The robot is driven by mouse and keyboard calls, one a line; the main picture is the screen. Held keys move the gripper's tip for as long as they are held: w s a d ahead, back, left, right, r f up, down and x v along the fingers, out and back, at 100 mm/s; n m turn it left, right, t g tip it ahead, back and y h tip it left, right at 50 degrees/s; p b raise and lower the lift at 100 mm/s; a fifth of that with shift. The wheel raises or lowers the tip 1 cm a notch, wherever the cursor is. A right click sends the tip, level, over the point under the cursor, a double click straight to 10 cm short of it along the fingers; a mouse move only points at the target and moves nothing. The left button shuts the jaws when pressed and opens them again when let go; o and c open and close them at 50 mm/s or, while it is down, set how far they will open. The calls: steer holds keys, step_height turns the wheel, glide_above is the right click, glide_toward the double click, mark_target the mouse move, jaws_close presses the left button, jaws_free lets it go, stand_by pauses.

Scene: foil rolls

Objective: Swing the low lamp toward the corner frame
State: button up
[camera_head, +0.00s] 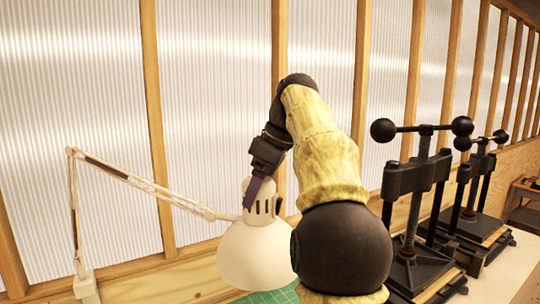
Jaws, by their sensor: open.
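The low lamp (256,255) has a cream shade facing down at the lower middle of the head view. Its jointed arm (150,185) runs left to an upright post and a base (87,285) at the lower left. My gripper (258,185) is at the top of the shade, by its slotted neck. The jaws are open, and their tips are partly hidden at the lamp's neck; I cannot tell if they touch it. My arm covers the area right of the shade. I cannot tell which timber part is the corner frame.
Black screw presses (418,190) with ball-ended handles stand on the bench at the right. A green mat (285,294) lies under the lamp. A wall of corrugated panels with wooden studs (153,110) stands close behind.

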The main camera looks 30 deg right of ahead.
steer(key=p+v, duration=0.3)
steer(key=v, duration=0.5)
steer(key=shift+w+a, duration=0.1)
steer(key=shift+a, duration=0.05)
steer(key=shift+r, duration=0.15)
steer(key=shift+d+r+p, duration=0.25)
steer(key=shift+r+p, duration=0.1)
steer(key=shift+p, duration=0.05)
steer(key=shift+p+v, duration=0.6)
steer(key=shift+v, duration=0.25)
steer(key=shift+s, duration=0.2)
